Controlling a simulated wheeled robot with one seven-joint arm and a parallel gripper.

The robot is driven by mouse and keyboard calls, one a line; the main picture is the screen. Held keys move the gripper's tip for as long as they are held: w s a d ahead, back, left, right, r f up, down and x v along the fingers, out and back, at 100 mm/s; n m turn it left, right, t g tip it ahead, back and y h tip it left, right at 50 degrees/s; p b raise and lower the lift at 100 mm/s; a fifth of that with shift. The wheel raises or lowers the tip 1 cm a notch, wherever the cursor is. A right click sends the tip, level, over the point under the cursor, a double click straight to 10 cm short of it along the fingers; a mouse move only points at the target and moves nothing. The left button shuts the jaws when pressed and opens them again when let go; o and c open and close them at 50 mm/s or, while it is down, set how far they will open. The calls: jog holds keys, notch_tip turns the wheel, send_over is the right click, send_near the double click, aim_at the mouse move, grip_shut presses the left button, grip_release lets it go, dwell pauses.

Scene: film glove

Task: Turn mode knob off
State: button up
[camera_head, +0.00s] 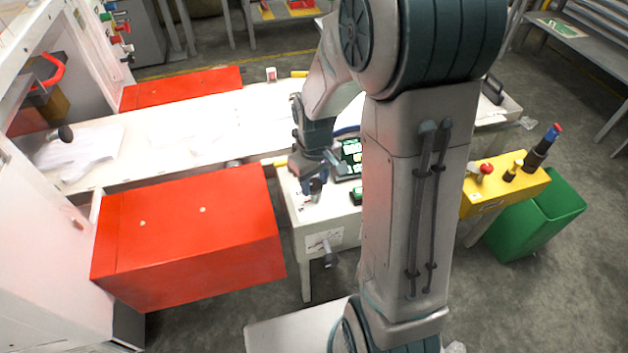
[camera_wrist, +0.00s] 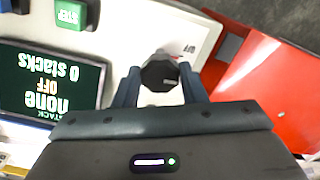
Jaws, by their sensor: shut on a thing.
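The mode knob (camera_wrist: 158,74) is a dark, faceted knob in the wrist view, on a white panel with a small printed label partly hidden beside it. My gripper (camera_wrist: 160,84) has one finger on each side of the knob and is shut on it. A screen (camera_wrist: 48,82) left of it shows upside-down green and white text: "none", "OFF", "0 stacks". In the head view, my gripper (camera_head: 315,188) is down at the white control box, and the knob is hidden there. The screen also shows in the head view (camera_head: 350,155).
A green button (camera_wrist: 70,13) is left of the knob in the wrist view. A red guard box (camera_head: 190,240) stands left of the control box. A yellow box (camera_head: 510,190) with several knobs and a green bin (camera_head: 540,215) are at the right.

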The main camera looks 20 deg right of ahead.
aim_at(315, 186)
jog(key=shift+n, duration=0.6)
jog(key=o, duration=1)
notch_tip(315, 186, up, 14)
jog(key=shift+f+p, duration=0.1)
jog(key=shift+p, duration=0.4)
jog(key=s+r+m+t, duration=0.1)
jog(key=s+m, duration=0.1)
jog(key=s, duration=0.2)
jog(key=s+r+m+t+p, duration=0.1)
jog(key=s+m, duration=0.1)
jog(key=s, duration=0.2)
jog(key=s+r+m+p, duration=0.1)
jog(key=s, duration=0.4)
jog(key=shift+r+m+t, duration=0.3)
jog(key=shift+m+t, duration=0.1)
